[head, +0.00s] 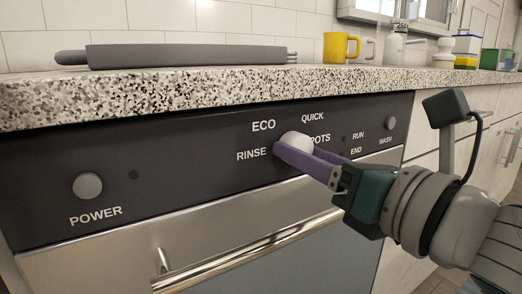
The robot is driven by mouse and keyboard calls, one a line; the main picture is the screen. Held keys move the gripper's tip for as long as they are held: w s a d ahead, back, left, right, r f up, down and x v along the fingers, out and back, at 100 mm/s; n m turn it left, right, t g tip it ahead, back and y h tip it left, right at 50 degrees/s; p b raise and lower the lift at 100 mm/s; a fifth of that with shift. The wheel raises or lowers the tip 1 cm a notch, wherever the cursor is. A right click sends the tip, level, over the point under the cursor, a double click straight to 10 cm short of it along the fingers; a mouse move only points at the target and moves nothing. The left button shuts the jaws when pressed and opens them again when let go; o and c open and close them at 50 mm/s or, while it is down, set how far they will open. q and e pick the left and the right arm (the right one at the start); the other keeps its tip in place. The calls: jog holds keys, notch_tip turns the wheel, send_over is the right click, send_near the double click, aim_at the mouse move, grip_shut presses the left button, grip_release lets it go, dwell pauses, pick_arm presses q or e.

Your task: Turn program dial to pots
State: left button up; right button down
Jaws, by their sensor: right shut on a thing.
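The program dial (297,140) is a pale round knob on the dark control panel (205,165) of the dishwasher. The labels ECO, QUICK, RINSE and POTS stand around it. My right gripper (285,150) comes in from the right with purple fingers and is shut on the dial. The fingers hide part of the dial and partly cover the POTS label (321,139). No pointer mark on the dial can be made out, so its setting cannot be told. My left gripper is not in view.
A round POWER knob (88,186) is at the panel's left and a small WASH knob (390,122) at its right. The door handle (250,257) juts out below. The speckled countertop (200,90) overhangs above, with a grey roller-shaped object (185,56) and yellow mug (340,47).

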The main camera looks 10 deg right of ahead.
jog(key=shift+r+m+p, duration=0.2)
jog(key=shift+m+p, duration=6.35)
jog(key=shift+m, duration=10.95)
jog(key=shift+c, duration=1.5)
grip_release()
